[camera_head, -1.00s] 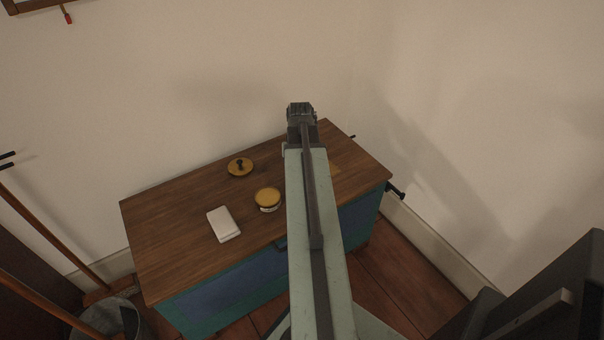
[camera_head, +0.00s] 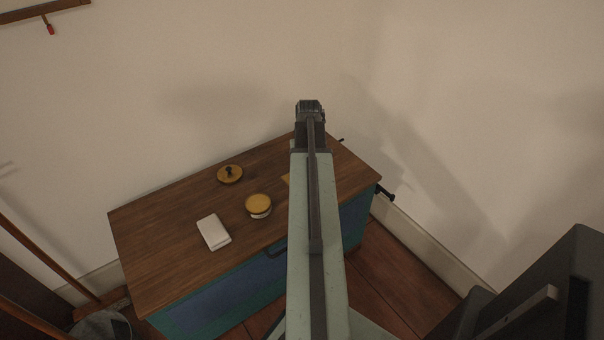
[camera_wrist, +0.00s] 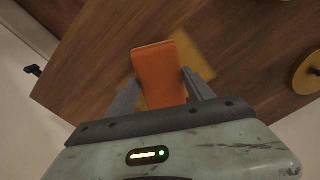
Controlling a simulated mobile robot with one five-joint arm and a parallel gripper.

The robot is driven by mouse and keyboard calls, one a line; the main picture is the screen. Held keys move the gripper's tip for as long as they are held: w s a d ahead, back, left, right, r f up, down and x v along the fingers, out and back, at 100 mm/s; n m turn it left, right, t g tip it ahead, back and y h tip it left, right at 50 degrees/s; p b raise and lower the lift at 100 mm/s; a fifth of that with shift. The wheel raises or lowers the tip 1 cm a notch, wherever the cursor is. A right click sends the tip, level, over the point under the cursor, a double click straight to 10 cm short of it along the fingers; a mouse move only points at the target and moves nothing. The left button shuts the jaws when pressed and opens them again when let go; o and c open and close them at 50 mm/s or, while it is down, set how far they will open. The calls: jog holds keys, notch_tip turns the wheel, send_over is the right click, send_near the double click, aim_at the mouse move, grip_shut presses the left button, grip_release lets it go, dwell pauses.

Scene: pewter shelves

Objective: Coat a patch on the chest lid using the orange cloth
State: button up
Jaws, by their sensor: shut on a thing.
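My gripper (camera_wrist: 160,82) is shut on the orange cloth (camera_wrist: 158,66), a folded pad that sticks out past the fingers in the wrist view. The brown wooden chest lid (camera_wrist: 105,65) lies beyond it. A paler yellowish patch (camera_wrist: 197,55) shows on the lid, partly behind the cloth; I cannot tell whether the cloth touches the lid. In the head view, my gripper (camera_head: 310,112) is by the lid's back right part, and my arm hides the cloth. A bit of the patch (camera_head: 286,179) shows left of my arm on the chest lid (camera_head: 165,225).
An open tin with amber contents (camera_head: 258,205), a round yellow disc with a dark knob (camera_head: 230,173) and a white block (camera_head: 214,232) stand on the lid. The wall is close behind. A bucket (camera_head: 102,325) and wooden poles (camera_head: 45,255) are at left.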

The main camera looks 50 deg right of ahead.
jog(key=shift+s+d, duration=0.25)
jog(key=shift+d, duration=0.45)
jog(key=shift+s+d, duration=0.2)
jog(key=shift+d, duration=0.45)
jog(key=shift+s+d, duration=0.25)
jog(key=shift+d, duration=0.45)
jog(key=shift+s+d, duration=0.3)
jog(key=shift+d, duration=0.6)
jog(key=shift+s+d, duration=0.3)
jog(key=shift+d, duration=0.6)
notch_tip(320, 180, up, 6)
jog(key=p, duration=0.6)
notch_tip(320, 180, up, 3)
jog(key=p, duration=0.3)
